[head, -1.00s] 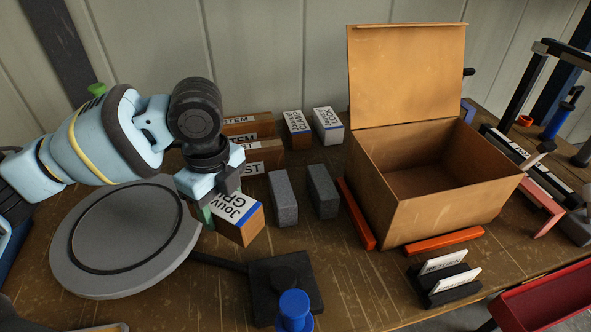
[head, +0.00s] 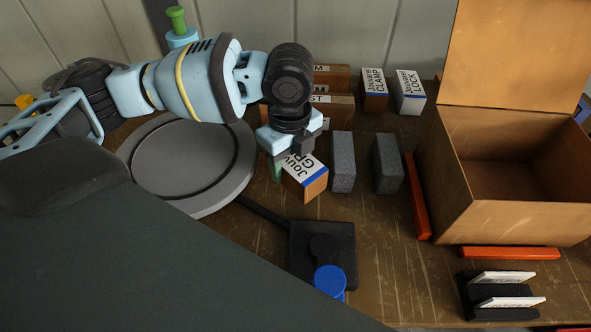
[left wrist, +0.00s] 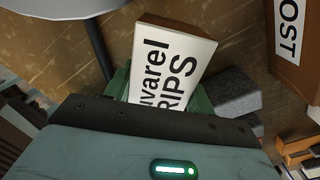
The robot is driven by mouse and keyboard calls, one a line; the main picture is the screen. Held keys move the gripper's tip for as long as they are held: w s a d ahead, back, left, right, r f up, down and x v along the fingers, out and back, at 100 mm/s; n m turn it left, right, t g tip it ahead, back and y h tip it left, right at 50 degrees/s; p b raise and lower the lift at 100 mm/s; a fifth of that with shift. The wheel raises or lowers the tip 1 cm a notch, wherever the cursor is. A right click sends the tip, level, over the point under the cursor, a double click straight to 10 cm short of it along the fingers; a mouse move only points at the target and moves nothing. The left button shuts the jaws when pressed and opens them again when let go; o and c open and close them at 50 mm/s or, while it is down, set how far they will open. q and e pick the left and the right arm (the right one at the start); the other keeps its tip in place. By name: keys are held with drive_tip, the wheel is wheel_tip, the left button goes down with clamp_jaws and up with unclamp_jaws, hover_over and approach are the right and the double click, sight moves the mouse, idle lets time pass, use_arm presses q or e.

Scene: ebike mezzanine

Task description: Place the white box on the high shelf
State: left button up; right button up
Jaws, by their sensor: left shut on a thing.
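A box with a white top label, blue edge and orange-brown side, the "Jouvarel GRIPS" box (head: 309,182), is in my left gripper (head: 287,168). The gripper is shut on it, low over the table. In the left wrist view the labelled box (left wrist: 172,62) sits between the green fingers. A white-sided "LOCK" box (head: 410,97) stands at the back, beside an orange-brown "CLAMP" box (head: 374,92). No high shelf is clearly visible. My right gripper is not in view.
Two grey blocks (head: 342,160) stand just right of the held box. A round grey turntable (head: 160,170) lies to its left. An open cardboard box (head: 440,185) with orange bars around it is at right. A blue-knobbed fixture (head: 329,280) stands in front.

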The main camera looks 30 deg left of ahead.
use_arm(q)
drive_tip(key=shift+f, duration=1.8)
drive_tip(key=shift+f, duration=0.1)
drive_tip(key=o, duration=1.2)
drive_tip(key=shift+f, duration=0.1)
